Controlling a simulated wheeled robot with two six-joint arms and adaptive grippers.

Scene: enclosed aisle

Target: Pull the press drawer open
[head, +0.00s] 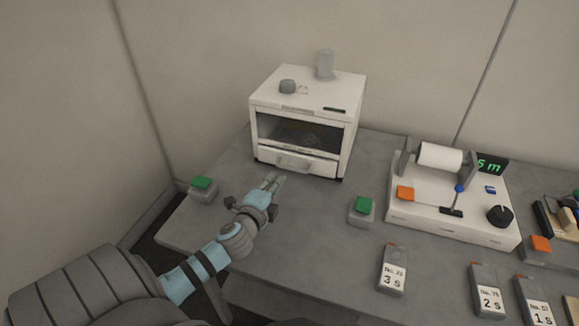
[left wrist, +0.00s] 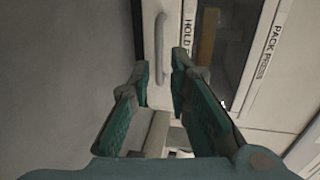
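The press (head: 352,115) is a white box with a dark window, standing at the back of the grey table. Its drawer (head: 325,168) is the low white front below the window, and looks flush or nearly so. The grey bar handle (head: 292,161) is on the drawer front. My left gripper (head: 272,180) is in front of the drawer, a little left of the handle and low. In the left wrist view the gripper (left wrist: 161,68) is open, its green-padded fingers apart. The handle (left wrist: 160,45) is just beyond the fingertips, between their lines, with nothing gripped. My right gripper is not in view.
A green button box (head: 203,189) is left of my arm and another (head: 362,209) is to the right. A white machine with a paper roll (head: 440,157) stands further right. Several numbered tags (head: 392,270) lie in front. The table before the press is clear.

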